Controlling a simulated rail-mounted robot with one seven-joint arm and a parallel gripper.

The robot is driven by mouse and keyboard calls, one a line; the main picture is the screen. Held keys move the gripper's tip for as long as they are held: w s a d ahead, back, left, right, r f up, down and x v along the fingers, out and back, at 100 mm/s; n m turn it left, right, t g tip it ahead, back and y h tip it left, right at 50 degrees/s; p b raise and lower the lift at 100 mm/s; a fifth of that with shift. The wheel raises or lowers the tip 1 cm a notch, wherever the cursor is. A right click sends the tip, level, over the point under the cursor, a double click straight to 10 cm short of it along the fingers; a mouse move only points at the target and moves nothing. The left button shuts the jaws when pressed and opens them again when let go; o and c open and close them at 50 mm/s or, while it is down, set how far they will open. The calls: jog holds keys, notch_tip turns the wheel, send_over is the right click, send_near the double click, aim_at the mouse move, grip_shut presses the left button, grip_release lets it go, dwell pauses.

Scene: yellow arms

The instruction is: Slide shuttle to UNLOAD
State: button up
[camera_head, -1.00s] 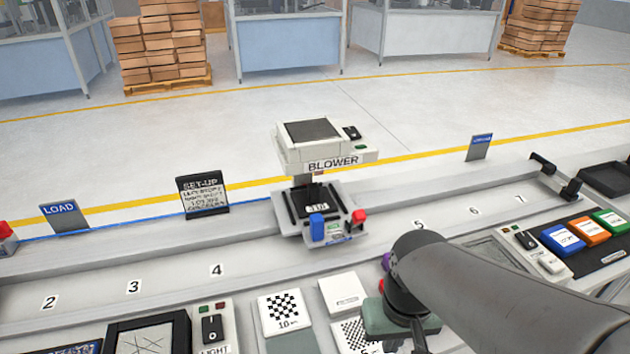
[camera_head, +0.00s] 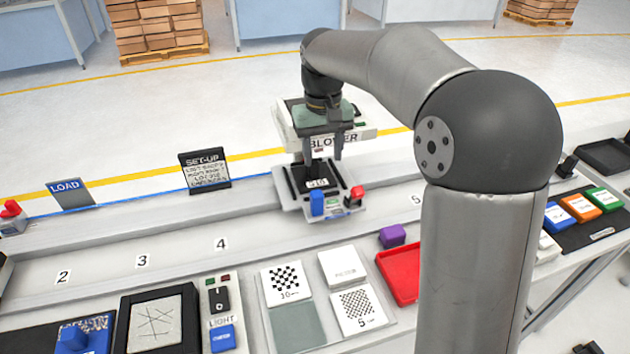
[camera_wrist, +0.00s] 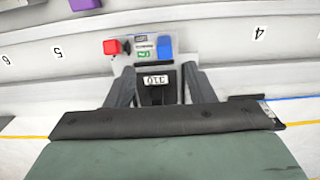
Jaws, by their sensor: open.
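The shuttle (camera_head: 336,209) is a light grey carriage on the rail between marks 4 and 5, under the blower (camera_head: 350,134). It carries a black piece with a "310"-like label, a blue block (camera_head: 317,203) and a red knob (camera_head: 357,192). My gripper (camera_head: 322,158) is open above the shuttle, in front of the blower. In the wrist view, the two fingers (camera_wrist: 158,88) stand either side of the labelled black piece; I cannot tell whether they touch it. The blue block (camera_wrist: 165,47) and red knob (camera_wrist: 111,47) lie beyond the fingertips. The UNLOAD sign is not in view.
The rail (camera_head: 180,257) runs left past marks 4, 3 and 2 toward the LOAD sign (camera_head: 70,192). A SET-UP sign (camera_head: 204,170) stands behind it. Checker tiles, a red tray (camera_head: 398,274) and a purple block (camera_head: 392,236) lie in front. My arm covers the right of the rail.

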aim_at(317, 193)
jog(key=w+f, duration=0.1)
jog(key=f, duration=0.4)
jog(key=f+p, duration=0.1)
jog(key=f, duration=0.5)
jog(key=w+a+f, duration=0.1)
jog(key=f, duration=0.4)
jog(key=shift+w+f+p, duration=0.3)
jog(key=shift+f, duration=0.05)
grip_shut()
